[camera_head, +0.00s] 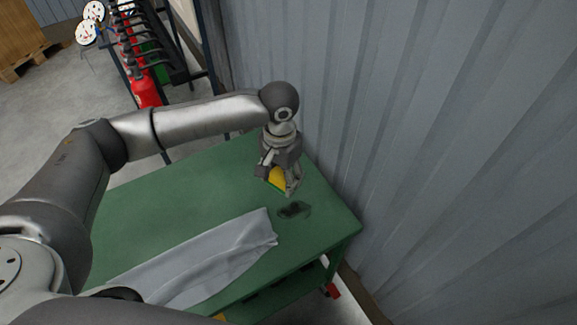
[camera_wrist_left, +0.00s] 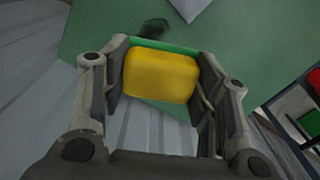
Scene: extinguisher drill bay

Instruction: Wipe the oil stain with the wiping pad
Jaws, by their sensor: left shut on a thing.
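The wiping pad (camera_head: 277,177) is a yellow block with a green face. It also fills the space between the fingers in the left wrist view (camera_wrist_left: 160,76). My left gripper (camera_head: 279,181) is shut on it and holds it over the green table, near the wall side. The oil stain (camera_head: 293,210) is a dark patch on the table top, just below and right of the pad in the head view. It shows in part at the top of the left wrist view (camera_wrist_left: 155,27). Whether the pad touches the table I cannot tell. My right gripper is not in view.
A grey cloth (camera_head: 205,262) lies across the front of the green table (camera_head: 165,200). A corrugated metal wall (camera_head: 400,120) stands close along the table's right side. A rack with red extinguishers (camera_head: 146,92) stands behind. The table's left part is clear.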

